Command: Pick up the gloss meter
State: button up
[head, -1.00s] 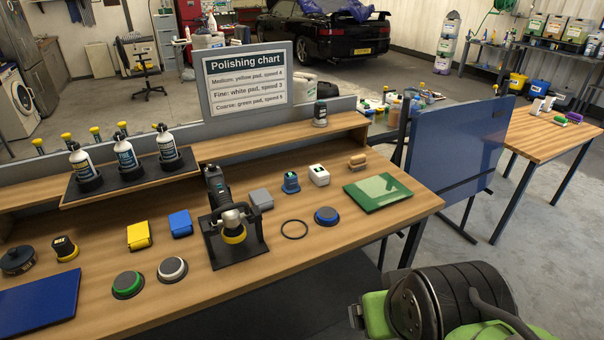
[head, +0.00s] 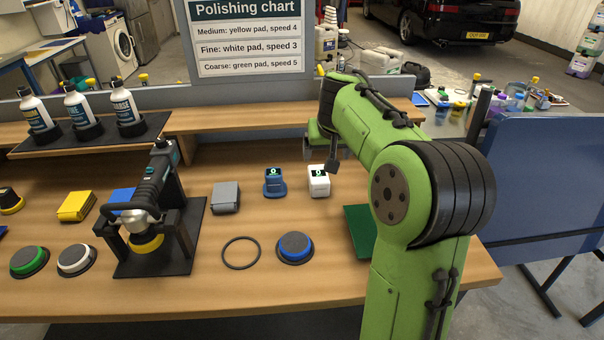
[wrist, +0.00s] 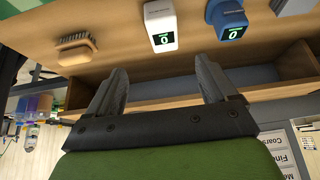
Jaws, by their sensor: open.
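Two small devices with lit displays reading 0 stand on the bench: a white one (head: 319,183) and a blue one (head: 274,184) to its left. I cannot tell from their markings which is the gloss meter. In the wrist view the white device (wrist: 160,26) is just beyond the fingertips, between their lines, and the blue device (wrist: 228,20) is to its right. My gripper (wrist: 158,78) is open and empty, apart from both. In the head view my gripper (head: 326,158) is beside and above the white device, partly hidden by my arm.
A grey block (head: 226,198), a black ring (head: 240,253) and a blue-topped pad (head: 294,247) lie nearby. The polisher (head: 150,205) rests on its stand to the left. A brush (wrist: 76,50) is left of the white device in the wrist view. A raised shelf (head: 240,119) runs behind.

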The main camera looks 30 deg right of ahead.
aim_at(319, 173)
jog(key=b+x, duration=0.2)
jog(key=x, duration=0.8)
jog(key=shift+w+r+b, duration=0.15)
jog(key=shift+b, duration=0.15)
jog(key=x, duration=0.2)
jog(key=b+x, duration=0.2)
jog(key=x, duration=0.1)
jog(key=shift+w+a+f, duration=0.2)
jog(key=shift+w+f, duration=0.05)
jog(key=shift+f, duration=0.1)
jog(key=shift+c, duration=0.4)
jog(key=c, duration=1)
notch_tip(319, 173, up, 10)
jog(key=p, duration=0.5)
jog(key=shift+r, duration=0.1)
jog(key=shift+c, duration=0.2)
